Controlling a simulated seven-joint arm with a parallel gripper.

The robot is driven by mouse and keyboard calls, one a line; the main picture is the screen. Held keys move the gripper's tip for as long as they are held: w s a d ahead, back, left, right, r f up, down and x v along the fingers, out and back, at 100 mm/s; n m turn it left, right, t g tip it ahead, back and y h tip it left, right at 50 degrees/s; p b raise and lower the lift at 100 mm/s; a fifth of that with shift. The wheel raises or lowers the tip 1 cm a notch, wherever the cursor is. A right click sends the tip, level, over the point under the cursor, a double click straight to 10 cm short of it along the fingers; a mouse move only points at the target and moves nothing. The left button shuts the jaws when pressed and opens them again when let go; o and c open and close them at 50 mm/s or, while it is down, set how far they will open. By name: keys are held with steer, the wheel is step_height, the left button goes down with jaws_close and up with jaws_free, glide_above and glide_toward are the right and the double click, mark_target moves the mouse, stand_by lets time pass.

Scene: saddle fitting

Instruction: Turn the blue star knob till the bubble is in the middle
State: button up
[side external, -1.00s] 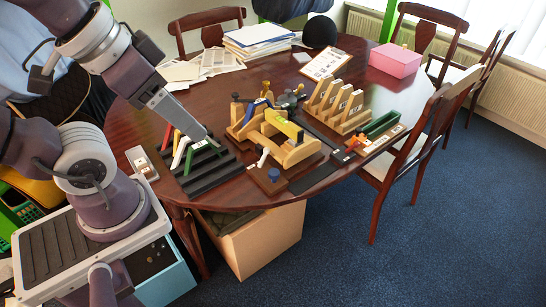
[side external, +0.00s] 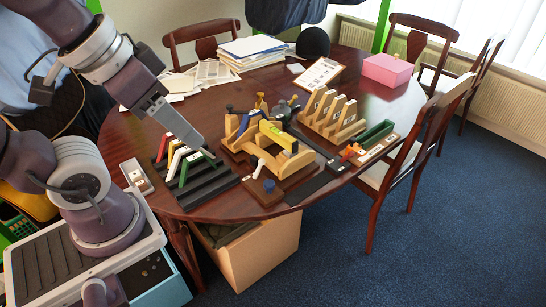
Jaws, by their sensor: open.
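A small blue knob (side external: 269,185) sits on a brown wooden board at the front of the wooden fixture (side external: 283,160). Its star shape is too small to make out. A yellow-green bar (side external: 278,136), possibly the level, lies across the top of the fixture; no bubble can be made out. My gripper (side external: 197,142) points down and to the right above the black stepped rack, left of the fixture and apart from the knob. It is open, with nothing seen between its fingers.
The black rack (side external: 208,183) holds coloured strips. A slotted wooden rack (side external: 332,113) and a green tray (side external: 376,134) stand to the right. A pink box (side external: 387,70) and papers (side external: 244,47) lie farther back. Bare table shows behind the fixtures.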

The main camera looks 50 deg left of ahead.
steer(key=w+f+n+g, duration=0.1)
steer(key=w+f+n, duration=0.1)
steer(key=w, duration=0.6)
steer(key=n+g, duration=0.4)
steer(key=n, duration=0.4)
glide_above(269, 183)
step_height(269, 183, down, 24)
steer(key=shift+a+f, duration=0.1)
step_height(269, 183, down, 6)
steer(key=shift+f, duration=0.25)
